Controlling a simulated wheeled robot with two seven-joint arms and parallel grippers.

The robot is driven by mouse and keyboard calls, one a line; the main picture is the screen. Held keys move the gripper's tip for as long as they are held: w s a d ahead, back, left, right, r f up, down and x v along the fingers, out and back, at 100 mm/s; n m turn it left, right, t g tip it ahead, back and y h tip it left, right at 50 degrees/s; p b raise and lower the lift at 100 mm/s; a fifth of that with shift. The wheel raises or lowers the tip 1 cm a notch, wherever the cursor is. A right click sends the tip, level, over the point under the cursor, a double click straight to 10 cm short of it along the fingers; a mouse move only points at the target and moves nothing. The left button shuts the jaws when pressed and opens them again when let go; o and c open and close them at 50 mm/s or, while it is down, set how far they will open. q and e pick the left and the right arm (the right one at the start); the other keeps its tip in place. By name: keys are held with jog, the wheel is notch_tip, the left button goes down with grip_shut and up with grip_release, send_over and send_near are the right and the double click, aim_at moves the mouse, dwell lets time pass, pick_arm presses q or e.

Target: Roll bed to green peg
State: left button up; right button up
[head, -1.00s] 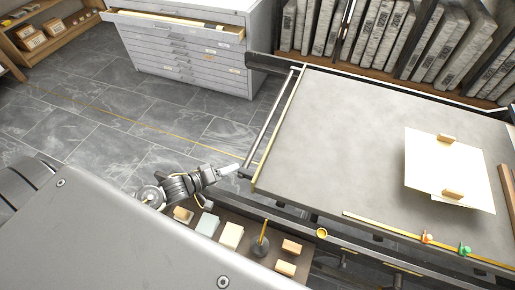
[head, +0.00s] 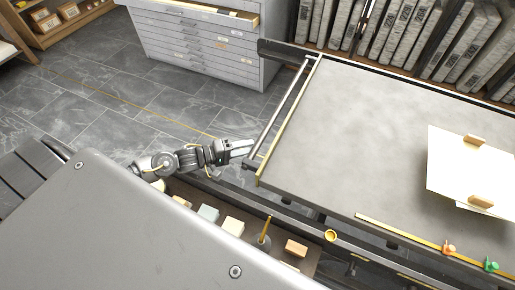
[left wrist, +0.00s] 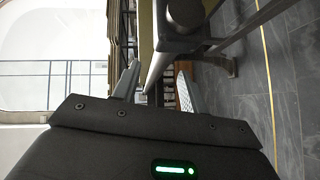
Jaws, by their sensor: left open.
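The press bed (head: 350,120) is a wide grey slab with a brass strip along its left edge. A metal bar handle (head: 284,105) runs along that left end. The green peg (head: 490,265) stands at the lower right by a brass rail (head: 400,232), right of an orange peg (head: 448,249). My left gripper (head: 247,149) is open at the near end of the bar. In the left wrist view the bar (left wrist: 158,62) passes between the spread fingers of my left gripper (left wrist: 158,84); I cannot tell whether they touch it. My right gripper is not in view.
White sheets (head: 465,165) with wooden blocks lie on the bed's right part. A tray (head: 185,190) of small blocks lies below the bed's front. A drawer cabinet (head: 205,55) with an open top drawer stands behind. Slabs (head: 440,45) line the back. Floor at left is clear.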

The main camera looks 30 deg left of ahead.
aim_at(258, 145)
pick_arm(q)
jog(key=b+x, duration=0.2)
jog(key=x, duration=0.2)
jog(key=shift+w+d+f, duration=0.15)
jog(key=shift+w+d, duration=0.2)
jog(key=shift+d, duration=0.05)
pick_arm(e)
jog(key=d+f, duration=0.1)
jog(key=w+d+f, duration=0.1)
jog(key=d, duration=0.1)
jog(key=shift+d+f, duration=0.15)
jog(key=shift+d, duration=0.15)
pick_arm(q)
jog(key=shift+c, duration=0.9)
grip_shut()
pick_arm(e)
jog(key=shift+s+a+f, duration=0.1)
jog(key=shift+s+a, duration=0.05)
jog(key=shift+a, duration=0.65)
